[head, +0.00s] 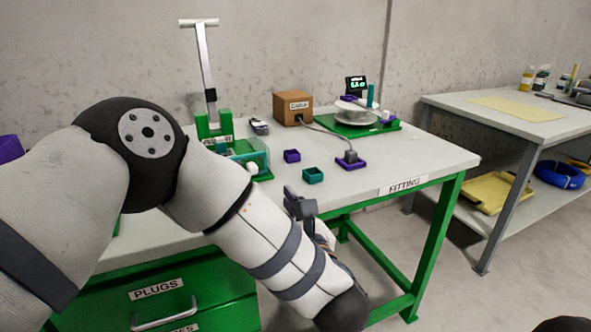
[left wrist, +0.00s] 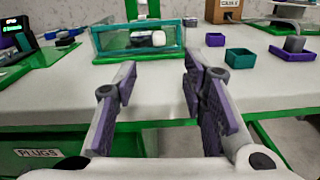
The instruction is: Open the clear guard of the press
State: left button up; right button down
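The press (head: 214,125) is green with a tall grey lever and a white crossbar handle, at the back left of the table. Its clear guard (left wrist: 112,42), a see-through box with teal edges, is shut across the press front in the left wrist view; a white rounded part shows at it. In the head view the guard (head: 254,152) is partly hidden behind my left arm. My left gripper (left wrist: 160,88) is open and empty, short of the table's front edge, with the guard ahead of it. It also shows in the head view (head: 300,200). My right gripper is not in view.
Small purple (head: 292,156) and teal (head: 313,175) bins and a purple block with a grey plug (head: 351,160) stand right of the guard. The front of the tabletop is clear.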

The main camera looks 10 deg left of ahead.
aim_at(254, 168)
pick_arm(q)
jog(key=shift+n, duration=0.5)
jog(key=x, duration=1.3)
jog(key=shift+a+r, duration=0.1)
jog(key=shift+r, duration=0.2)
grip_shut()
